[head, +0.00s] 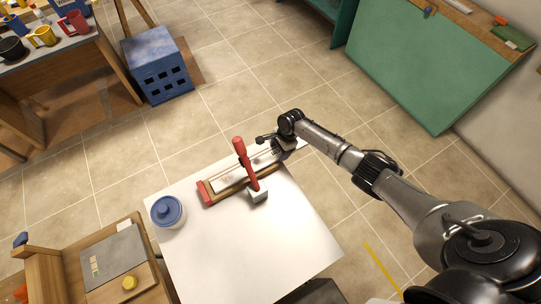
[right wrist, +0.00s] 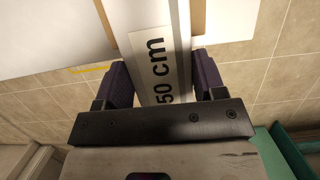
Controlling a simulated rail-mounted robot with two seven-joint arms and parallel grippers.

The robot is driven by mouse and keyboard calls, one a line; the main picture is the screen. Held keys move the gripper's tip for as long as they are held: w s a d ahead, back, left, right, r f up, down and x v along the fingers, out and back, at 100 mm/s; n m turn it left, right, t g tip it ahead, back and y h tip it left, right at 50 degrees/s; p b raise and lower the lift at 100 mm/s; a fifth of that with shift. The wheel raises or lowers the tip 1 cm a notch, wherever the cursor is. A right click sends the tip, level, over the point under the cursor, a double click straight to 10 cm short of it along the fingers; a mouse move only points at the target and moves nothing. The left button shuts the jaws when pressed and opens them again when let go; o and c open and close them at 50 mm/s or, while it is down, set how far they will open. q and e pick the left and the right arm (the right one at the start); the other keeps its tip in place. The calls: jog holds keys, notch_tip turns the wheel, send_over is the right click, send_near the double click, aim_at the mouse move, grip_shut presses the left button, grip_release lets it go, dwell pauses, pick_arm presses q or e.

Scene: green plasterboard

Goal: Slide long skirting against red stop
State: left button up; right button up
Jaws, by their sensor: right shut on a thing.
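The long skirting (head: 229,181) is a pale strip lying along a wooden jig (head: 228,195) at the back edge of the white table. The red stop (head: 205,192) is a block at the jig's left end. The skirting's left end lies close to it; I cannot tell whether they touch. My right gripper (head: 281,146) is at the skirting's right end, shut on it. In the right wrist view its dark fingers (right wrist: 160,85) flank the skirting (right wrist: 158,40), which bears a "50 cm" label. My left gripper is not in view.
A red-handled tool with a pale head (head: 258,194) reaches across the skirting's middle. A blue-lidded white tub (head: 167,211) stands left of the jig. The front of the white table (head: 240,255) is clear. A blue crate (head: 158,62) is on the floor behind.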

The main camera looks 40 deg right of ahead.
jog(key=shift+w+a+p, duration=0.1)
jog(key=shift+a+p, duration=0.2)
jog(key=shift+a, duration=0.35)
jog(key=shift+a, duration=0.45)
jog(key=shift+w+a, duration=0.1)
jog(key=shift+a, duration=0.05)
jog(key=shift+p, duration=0.6)
dwell(0.4)
jog(key=o, duration=1)
jog(key=shift+c, duration=0.2)
jog(key=o, duration=0.3)
jog(key=shift+o, duration=0.2)
